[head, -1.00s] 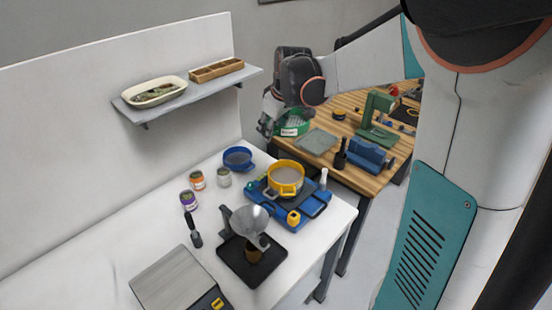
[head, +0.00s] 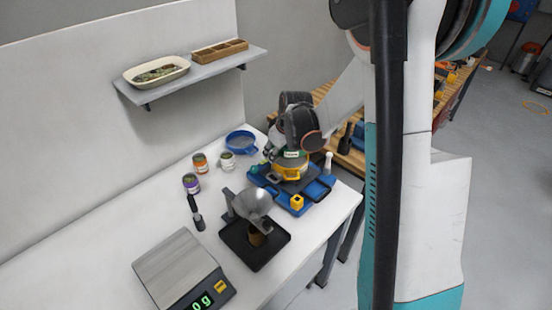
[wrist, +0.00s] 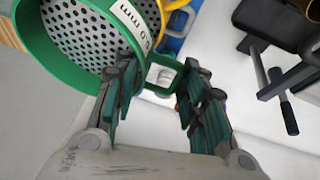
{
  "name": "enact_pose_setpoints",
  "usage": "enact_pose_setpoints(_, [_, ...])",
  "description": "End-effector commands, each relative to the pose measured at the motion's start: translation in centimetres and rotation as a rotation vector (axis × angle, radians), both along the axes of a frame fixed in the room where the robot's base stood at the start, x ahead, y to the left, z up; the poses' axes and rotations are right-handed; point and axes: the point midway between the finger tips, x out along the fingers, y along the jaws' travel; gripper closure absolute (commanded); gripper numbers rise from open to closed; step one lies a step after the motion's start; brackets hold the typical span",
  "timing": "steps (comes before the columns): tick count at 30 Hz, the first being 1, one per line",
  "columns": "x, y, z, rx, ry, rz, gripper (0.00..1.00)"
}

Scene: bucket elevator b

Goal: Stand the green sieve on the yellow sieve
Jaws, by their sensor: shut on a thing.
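The green sieve (wrist: 88,66), with a perforated metal floor and a white label, fills the upper left of the wrist view. My gripper (wrist: 160,80) is shut on the small green handle at its rim. In the head view my arm hides most of the green sieve, and its label (head: 293,154) shows just above the yellow sieve (head: 289,174). The yellow sieve stands on the blue base on the white bench; part of its rim (wrist: 178,8) shows beyond the green sieve in the wrist view. I cannot tell whether the two sieves touch.
A blue sieve (head: 240,142) stands behind to the left, near several jars. A metal funnel (head: 253,203) on a stand over a black tray (head: 256,256) is in front. A scale (head: 183,273) lies at the front left. A shelf (head: 195,74) holds two trays.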

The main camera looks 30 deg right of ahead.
Motion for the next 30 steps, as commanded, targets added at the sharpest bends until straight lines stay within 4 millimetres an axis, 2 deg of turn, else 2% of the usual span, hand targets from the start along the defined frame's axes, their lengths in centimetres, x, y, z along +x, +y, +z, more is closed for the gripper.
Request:
enact_pose_setpoints(6, [0.1,0.0,-2.9,0.0,0.0,0.0,0.95])
enact_pose_setpoints(8, [0.0,0.0,-3.4,0.0,0.0,0.0,0.95])
enact_pose_setpoints(30, [0.0,0.0,-4.7,0.0,0.0,0.0,0.95])
